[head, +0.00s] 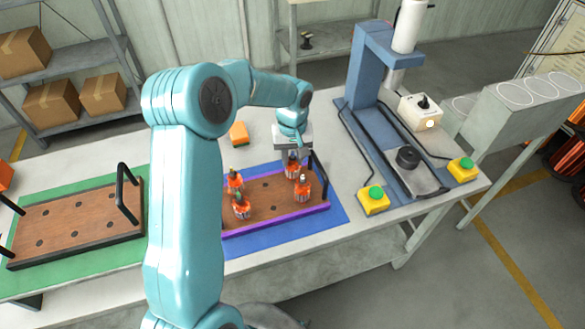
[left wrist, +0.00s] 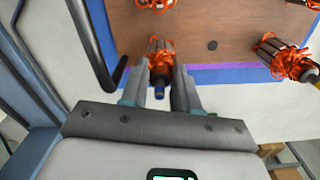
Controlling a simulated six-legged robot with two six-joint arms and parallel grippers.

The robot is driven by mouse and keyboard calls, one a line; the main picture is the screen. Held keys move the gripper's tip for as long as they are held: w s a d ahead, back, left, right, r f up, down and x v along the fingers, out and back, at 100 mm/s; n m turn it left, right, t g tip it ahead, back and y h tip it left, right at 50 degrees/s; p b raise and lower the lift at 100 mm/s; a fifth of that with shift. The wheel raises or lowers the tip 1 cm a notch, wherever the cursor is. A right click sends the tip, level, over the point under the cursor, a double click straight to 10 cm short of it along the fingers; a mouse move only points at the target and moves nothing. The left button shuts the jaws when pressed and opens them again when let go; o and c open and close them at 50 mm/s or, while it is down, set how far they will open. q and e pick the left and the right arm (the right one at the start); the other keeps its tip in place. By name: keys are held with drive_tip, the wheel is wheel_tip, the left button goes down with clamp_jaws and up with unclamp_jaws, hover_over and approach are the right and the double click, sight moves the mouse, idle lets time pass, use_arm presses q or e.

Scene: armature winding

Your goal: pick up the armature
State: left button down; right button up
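The armatures are orange-wound with dark, slotted cores and upright shafts. Several stand on a brown board in a purple-edged tray (head: 280,219): a back-left one (head: 235,181), a front-left one (head: 241,207), a front-right one (head: 303,187) and a back-right one (head: 292,167). My left gripper (head: 292,153) points down over the back-right armature. In the left wrist view its two fingers (left wrist: 161,82) stand on either side of this armature (left wrist: 160,52), very close to it. I cannot tell whether they press on it. My right gripper is out of view.
A black tray handle (head: 318,174) rises close beside the left gripper. A blue press (head: 366,75) with green-button boxes (head: 373,201) stands to the right. A second board (head: 75,222) with empty holes lies on a green mat at the left. An orange block (head: 239,134) lies behind the tray.

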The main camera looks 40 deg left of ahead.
use_arm(q)
drive_tip(key=shift+s, duration=0.15)
idle(0.3)
drive_tip(key=shift+r, duration=0.2)
wheel_tip(320, 180, up, 20)
drive_tip(key=shift+f, duration=0.2)
idle(1.0)
